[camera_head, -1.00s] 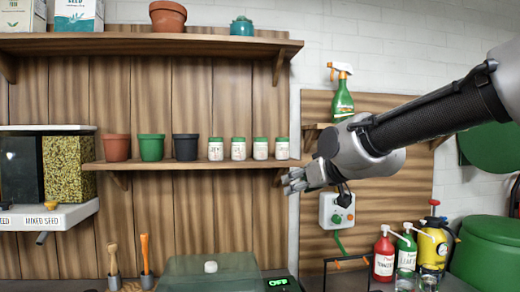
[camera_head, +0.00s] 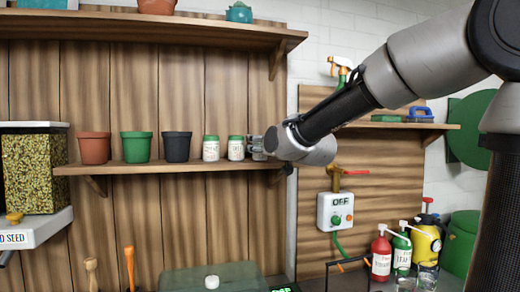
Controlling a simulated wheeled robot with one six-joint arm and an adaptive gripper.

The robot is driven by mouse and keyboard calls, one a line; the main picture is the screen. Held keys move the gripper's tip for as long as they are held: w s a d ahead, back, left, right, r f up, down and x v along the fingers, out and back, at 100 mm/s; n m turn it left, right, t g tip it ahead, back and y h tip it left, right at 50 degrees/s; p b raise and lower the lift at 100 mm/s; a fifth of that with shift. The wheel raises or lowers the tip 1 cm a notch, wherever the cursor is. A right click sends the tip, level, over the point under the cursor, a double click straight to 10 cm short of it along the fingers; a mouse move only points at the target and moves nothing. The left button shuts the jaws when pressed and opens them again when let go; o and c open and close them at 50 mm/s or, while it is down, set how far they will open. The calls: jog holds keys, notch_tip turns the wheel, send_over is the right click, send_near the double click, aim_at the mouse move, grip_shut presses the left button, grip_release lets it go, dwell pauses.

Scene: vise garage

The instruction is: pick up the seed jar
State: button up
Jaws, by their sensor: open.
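Small white seed jars with green lids stand on the lower wooden shelf. Two show clearly: a left jar (camera_head: 211,149) and a right jar (camera_head: 236,149). My gripper (camera_head: 257,148) is at shelf height, just right of the right jar, pointing left and in toward the shelf. It is open, though its fingers are small and partly hidden by its own body. The other jars at the right end of the row are hidden behind my gripper and wrist. I cannot tell whether a jar is between the fingers.
A terracotta pot (camera_head: 94,148), a green pot (camera_head: 136,148) and a dark pot (camera_head: 177,147) stand left of the jars on the lower shelf (camera_head: 130,167). The upper shelf (camera_head: 130,27) is above. A control box (camera_head: 336,211) hangs below right.

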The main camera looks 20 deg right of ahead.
jog(key=shift+w, duration=0.1)
jog(key=shift+c, duration=0.3)
jog(key=c, duration=0.7)
jog(key=shift+o, duration=0.2)
notch_tip(320, 180, up, 9)
jog(key=shift+d+f, duration=0.1)
jog(key=shift+r, duration=0.65)
jog(key=o, duration=0.3)
jog(key=c, duration=0.3)
